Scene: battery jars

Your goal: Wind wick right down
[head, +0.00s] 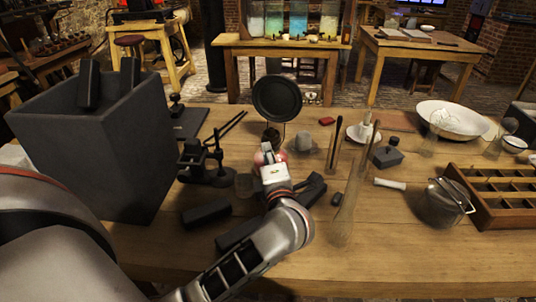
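A dark round disc, which looks like a lamp's reflector (277,98), stands upright at the middle of the bench. Below it is a small reddish, partly see-through body (262,158), perhaps the lamp's base. No wick or winding knob can be made out. My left arm comes in from the lower left, and the white wrist end of my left gripper (272,174) is right in front of the reddish body, covering part of it. Its fingertips are hidden or too small to tell, so I cannot see whether they touch the lamp. My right gripper is not in view.
A tall dark grey box (100,145) stands at the left. A black metal stand (205,165) is left of the lamp. Dark blocks (207,214) lie in front.

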